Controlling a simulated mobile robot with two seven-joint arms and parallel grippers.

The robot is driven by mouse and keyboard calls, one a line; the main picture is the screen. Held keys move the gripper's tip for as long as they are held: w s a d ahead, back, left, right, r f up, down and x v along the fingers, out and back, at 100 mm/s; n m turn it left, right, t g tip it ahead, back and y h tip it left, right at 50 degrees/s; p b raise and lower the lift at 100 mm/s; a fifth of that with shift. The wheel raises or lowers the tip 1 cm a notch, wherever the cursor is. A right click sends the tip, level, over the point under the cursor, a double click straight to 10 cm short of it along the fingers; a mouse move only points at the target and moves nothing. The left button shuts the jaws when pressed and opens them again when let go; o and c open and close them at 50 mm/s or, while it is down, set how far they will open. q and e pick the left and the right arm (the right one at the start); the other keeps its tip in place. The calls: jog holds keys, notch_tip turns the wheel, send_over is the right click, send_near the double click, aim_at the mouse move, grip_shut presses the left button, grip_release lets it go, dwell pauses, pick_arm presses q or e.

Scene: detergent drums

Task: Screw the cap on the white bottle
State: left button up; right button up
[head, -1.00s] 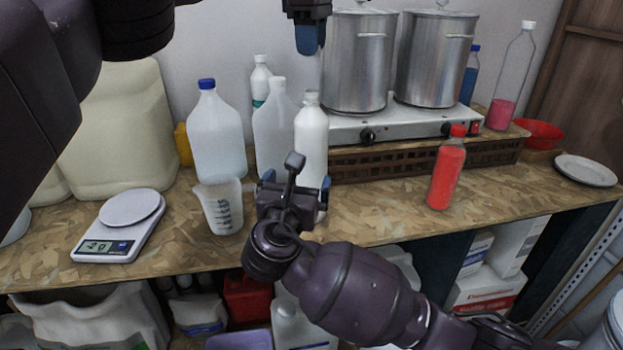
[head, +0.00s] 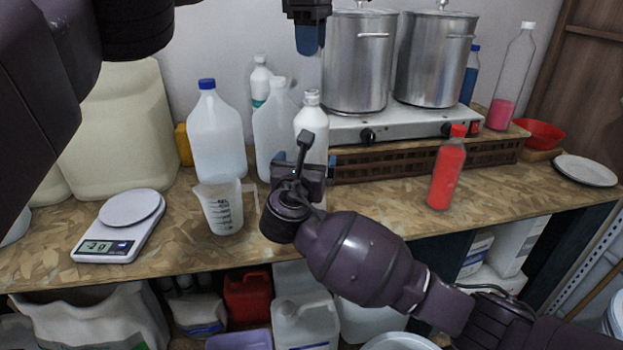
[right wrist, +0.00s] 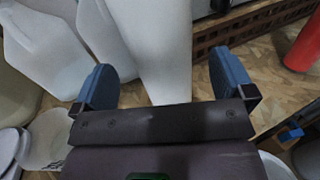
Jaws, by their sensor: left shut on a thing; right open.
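The white bottle (head: 312,120) stands upright on the bench in front of the hot plate, its lower part hidden by my right gripper. My right gripper (head: 306,160) is open in front of it. In the right wrist view, my right gripper (right wrist: 163,85) has its blue fingers apart, with the white bottle (right wrist: 155,45) showing between and beyond them.
A measuring beaker (head: 220,208) and a kitchen scale (head: 120,226) stand left of my right gripper. Right are a red bottle (head: 446,175) and a hot plate (head: 400,126) with two pots.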

jog(key=shift+w+d, duration=0.25)
jog(key=shift+w, duration=0.9)
jog(key=shift+w+d, duration=0.2)
jog(key=shift+w, duration=0.95)
jog(key=c, duration=1.2)
pick_arm(q)
send_over(311, 107)
jog(key=w, duration=0.1)
jog(key=shift+w+f, duration=0.15)
jog(key=shift+f, duration=2.3)
jog(key=shift+f, duration=0.1)
jog(key=shift+f, duration=0.8)
jog(key=shift+f, duration=0.55)
